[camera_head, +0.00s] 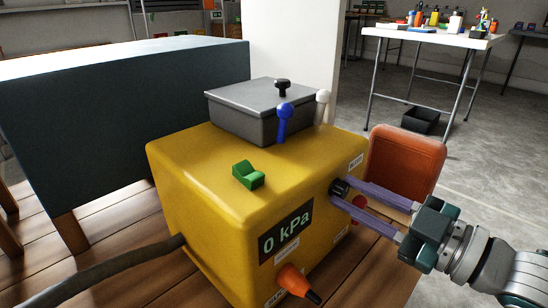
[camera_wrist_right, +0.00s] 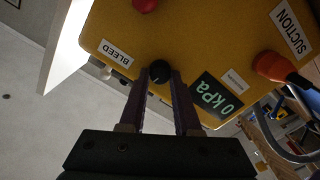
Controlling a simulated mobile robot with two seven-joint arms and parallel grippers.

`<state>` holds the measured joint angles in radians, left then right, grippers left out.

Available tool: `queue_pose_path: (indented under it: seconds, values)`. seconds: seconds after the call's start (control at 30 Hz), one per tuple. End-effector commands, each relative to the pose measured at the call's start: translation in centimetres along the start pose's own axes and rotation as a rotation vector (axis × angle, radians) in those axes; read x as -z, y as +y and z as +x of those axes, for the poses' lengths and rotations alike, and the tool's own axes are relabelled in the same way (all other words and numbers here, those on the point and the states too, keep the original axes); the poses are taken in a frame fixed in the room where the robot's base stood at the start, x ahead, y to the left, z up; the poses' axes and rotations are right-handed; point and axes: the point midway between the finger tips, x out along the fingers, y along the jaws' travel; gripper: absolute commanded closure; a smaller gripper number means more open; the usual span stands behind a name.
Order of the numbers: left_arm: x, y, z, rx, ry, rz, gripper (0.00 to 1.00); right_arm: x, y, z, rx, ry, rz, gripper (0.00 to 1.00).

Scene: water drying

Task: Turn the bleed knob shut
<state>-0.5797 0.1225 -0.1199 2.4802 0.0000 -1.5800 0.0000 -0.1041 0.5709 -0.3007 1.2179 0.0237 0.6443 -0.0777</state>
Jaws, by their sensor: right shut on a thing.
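The yellow machine (camera_head: 200,170) stands on the wooden table, with a display (camera_head: 286,232) reading 0 kPa. The black bleed knob (camera_head: 339,188) is on its right-hand face; in the right wrist view the knob (camera_wrist_right: 160,71) sits near the BLEED label (camera_wrist_right: 117,52). My right gripper (camera_head: 340,194) comes in from the right and is shut on the knob, with one purple finger on each side. In the right wrist view its fingertips (camera_wrist_right: 160,76) flank the knob. My left gripper is not in view.
A grey lidded box (camera_head: 240,112), blue lever (camera_head: 284,122), white lever (camera_head: 322,108) and green switch (camera_head: 248,176) are on top. An orange-black handle (camera_head: 296,284) juts from the front. A red knob (camera_wrist_right: 145,4) is near the bleed knob. An orange box (camera_head: 405,160) stands behind my right gripper.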

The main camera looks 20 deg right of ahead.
Motion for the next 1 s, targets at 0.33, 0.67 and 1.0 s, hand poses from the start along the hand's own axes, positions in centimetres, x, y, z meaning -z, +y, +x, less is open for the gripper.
queue_pose_path:
  seconds: [0.33, 0.67, 1.0]
  values:
    - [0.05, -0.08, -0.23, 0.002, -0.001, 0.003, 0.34, 0.01, -0.01, -0.01, -0.001, 0.000, -0.185, 1.00]
    - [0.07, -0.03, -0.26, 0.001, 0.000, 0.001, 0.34, 0.01, -0.04, -0.01, 0.000, 0.001, -0.239, 1.00]
    - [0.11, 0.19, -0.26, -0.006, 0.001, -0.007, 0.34, 0.01, -0.04, 0.00, 0.000, 0.001, -0.241, 1.00]
